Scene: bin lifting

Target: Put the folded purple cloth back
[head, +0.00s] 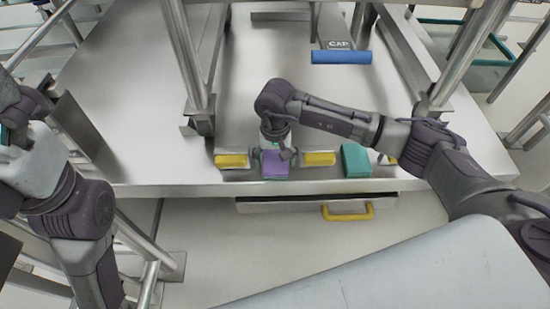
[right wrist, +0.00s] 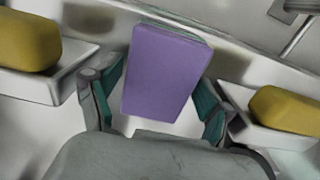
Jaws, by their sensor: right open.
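The folded purple cloth (head: 274,166) is a small block at the front edge of the steel table, between two yellow blocks. It also shows in the right wrist view (right wrist: 160,72), near the middle. My right gripper (head: 277,151) is low over the cloth, with its fingers spread. In the right wrist view, the open fingers (right wrist: 160,100) are on either side of the cloth, with gaps visible at both sides. Whether the cloth touches the surface below is hidden. My left arm is at the left edge; its gripper is mostly cut off, so its jaws cannot be judged.
A yellow block (head: 231,161) is left of the cloth and another (head: 320,159) is right of it, both on pale ledges. A teal block (head: 355,160) is farther right. A blue-edged CAP part (head: 341,57) is behind. A drawer with a yellow handle (head: 348,213) is below.

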